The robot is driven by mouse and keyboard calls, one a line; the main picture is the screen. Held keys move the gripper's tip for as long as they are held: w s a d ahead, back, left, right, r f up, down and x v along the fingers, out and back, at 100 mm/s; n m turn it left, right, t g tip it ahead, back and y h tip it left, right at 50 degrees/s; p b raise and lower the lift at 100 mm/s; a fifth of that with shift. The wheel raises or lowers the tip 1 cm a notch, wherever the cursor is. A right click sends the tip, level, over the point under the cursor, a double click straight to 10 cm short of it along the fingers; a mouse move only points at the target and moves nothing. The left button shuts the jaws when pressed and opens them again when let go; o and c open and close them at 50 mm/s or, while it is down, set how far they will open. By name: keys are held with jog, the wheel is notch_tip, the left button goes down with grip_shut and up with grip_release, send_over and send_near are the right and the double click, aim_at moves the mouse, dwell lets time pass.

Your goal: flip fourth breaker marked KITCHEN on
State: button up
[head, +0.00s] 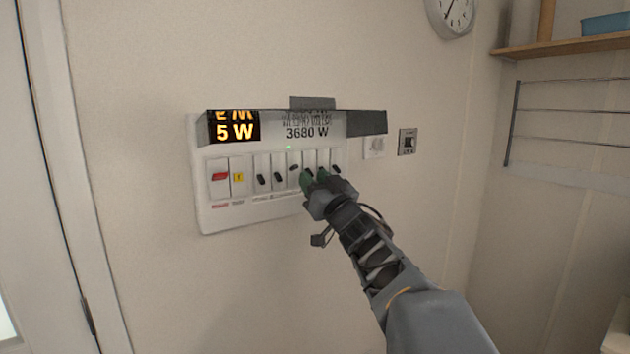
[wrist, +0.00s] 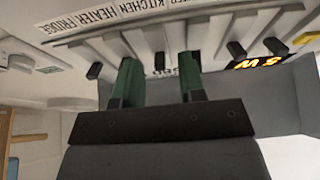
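The breaker panel (head: 240,216) is a white box on the wall with a red switch, a yellow button and a row of black levers. My gripper (head: 314,178) reaches its right half, with two green fingers at the levers. In the wrist view, turned upside down, my gripper (wrist: 158,84) is open, its fingers apart. A black lever, apparently the KITCHEN breaker (wrist: 159,62), shows in the gap between them. I cannot tell whether the fingers touch it or which way it is set. Neighbouring levers are partly hidden by the fingers. The label strip (wrist: 140,14) reads KITCHEN, HEATER, FRIDGE.
A lit display (head: 234,127) reads 5 W, beside printed 3680 W. A grey cover (head: 367,123) projects above the levers. Two wall fittings, one a dark-framed switch (head: 407,142), sit right of the panel. A clock (head: 452,14) and shelf (head: 570,44) are higher up.

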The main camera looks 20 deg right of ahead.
grip_shut()
dwell(0.3)
jog(key=shift+r, duration=0.1)
